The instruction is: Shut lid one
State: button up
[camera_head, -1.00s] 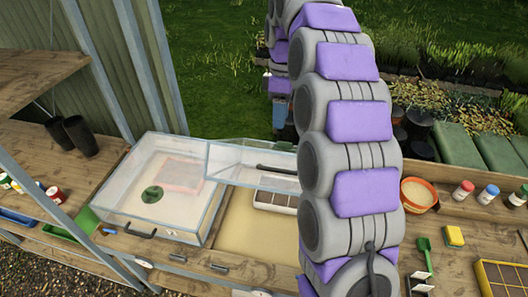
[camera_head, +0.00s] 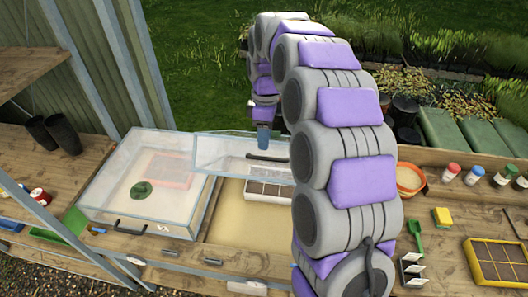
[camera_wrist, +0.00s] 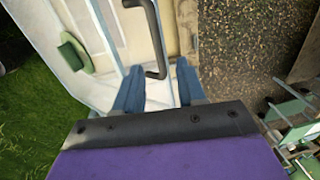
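A clear lid (camera_head: 222,150) on the right-hand box stands raised and tilted, with a dark handle (camera_head: 268,158) along it. The clear lid (camera_head: 122,172) on the left box lies shut, with its own dark handle (camera_head: 130,227) at the front. I cannot read which is numbered one. My gripper (camera_head: 263,146) is just behind and above the raised lid's handle. In the wrist view its two blue fingers (camera_wrist: 159,84) are apart and empty. A dark handle (camera_wrist: 155,42) lies ahead between them, apparently not gripped.
A seed tray (camera_head: 268,188) sits on the sand under the raised lid. An orange pot (camera_head: 409,180), bottles (camera_head: 453,171), a sponge (camera_head: 442,216) and a yellow-edged tray (camera_head: 497,262) stand to the right. Shelving is at left.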

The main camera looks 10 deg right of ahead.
aim_at(269, 152)
jog(key=f, duration=0.2)
jog(key=d+f, duration=0.1)
jog(key=f, duration=0.2)
jog(key=shift+s+d+f, duration=0.3)
jog(key=shift+d, duration=0.1)
jog(key=shift+a+f, duration=0.15)
jog(key=shift+f, duration=0.05)
jog(key=shift+a, duration=0.6)
jog(key=shift+c, duration=1.1)
jog(key=shift+d, duration=0.5)
jog(key=c, duration=0.4)
grip_shut()
jog(key=shift+a, duration=0.1)
